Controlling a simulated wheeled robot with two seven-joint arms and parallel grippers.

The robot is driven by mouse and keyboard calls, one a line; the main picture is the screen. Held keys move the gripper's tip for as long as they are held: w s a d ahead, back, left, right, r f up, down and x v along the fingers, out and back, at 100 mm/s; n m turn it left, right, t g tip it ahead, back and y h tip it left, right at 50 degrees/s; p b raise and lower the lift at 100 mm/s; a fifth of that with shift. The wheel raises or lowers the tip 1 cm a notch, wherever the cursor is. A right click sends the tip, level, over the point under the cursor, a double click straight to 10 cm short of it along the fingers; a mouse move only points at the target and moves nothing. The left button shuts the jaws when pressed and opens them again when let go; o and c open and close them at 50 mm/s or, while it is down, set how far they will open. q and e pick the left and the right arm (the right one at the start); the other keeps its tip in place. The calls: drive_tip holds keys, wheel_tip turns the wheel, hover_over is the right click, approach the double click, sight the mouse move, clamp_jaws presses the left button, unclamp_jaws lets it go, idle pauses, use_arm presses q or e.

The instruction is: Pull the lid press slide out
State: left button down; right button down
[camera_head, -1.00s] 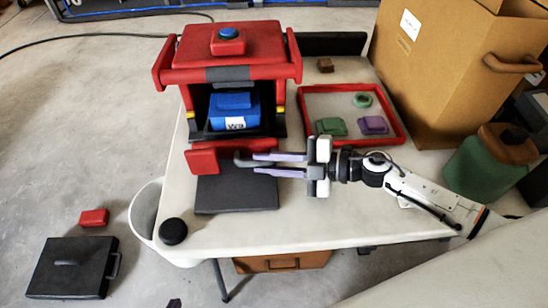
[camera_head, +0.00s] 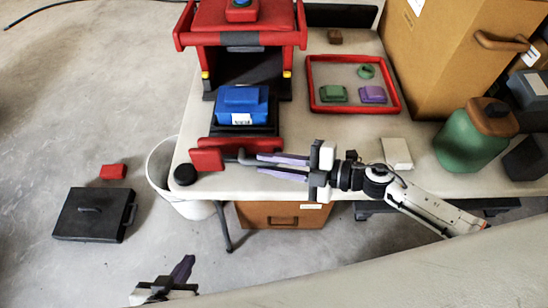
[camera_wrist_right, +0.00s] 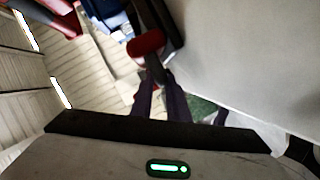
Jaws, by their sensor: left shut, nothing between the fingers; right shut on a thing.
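The red lid press (camera_head: 245,22) stands at the back left of the table, its dark opening facing me. Its slide sticks out of the opening, with a dark tray (camera_head: 270,128) and a red front (camera_head: 207,160). A blue box (camera_head: 240,105) with a white label sits on the slide, in front of the opening. My right gripper (camera_head: 262,165) is shut on the slide's dark handle (camera_head: 240,157); the wrist view shows the fingers (camera_wrist_right: 160,90) around it. My left gripper (camera_head: 184,268) is shut and empty at the bottom, away from the press.
A red-rimmed tray (camera_head: 312,88) with green and purple pieces lies right of the press. A cardboard box (camera_head: 440,60) and a green jar (camera_head: 465,145) stand further right. A black puck (camera_head: 185,175) sits at the table's left corner, above a white bin (camera_head: 160,165).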

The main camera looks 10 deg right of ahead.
use_arm(q)
drive_tip(key=shift+s+f, duration=0.15)
drive_tip(key=shift+s, duration=0.05)
use_arm(e)
drive_tip(key=shift+d+f, duration=0.1)
drive_tip(key=shift+f, duration=0.05)
drive_tip(key=c, duration=2)
unclamp_jaws()
use_arm(q)
drive_tip(key=shift+s, duration=0.15)
drive_tip(key=shift+f, duration=0.1)
use_arm(e)
drive_tip(key=b+v, duration=0.1)
drive_tip(key=v, duration=0.8)
drive_tip(key=shift+s+f, duration=0.1)
use_arm(q)
drive_tip(key=shift+f, duration=0.45)
use_arm(e)
drive_tip(key=shift+s+d+r, duration=0.25)
drive_tip(key=shift+s+d, duration=0.05)
drive_tip(key=shift+d, duration=0.2)
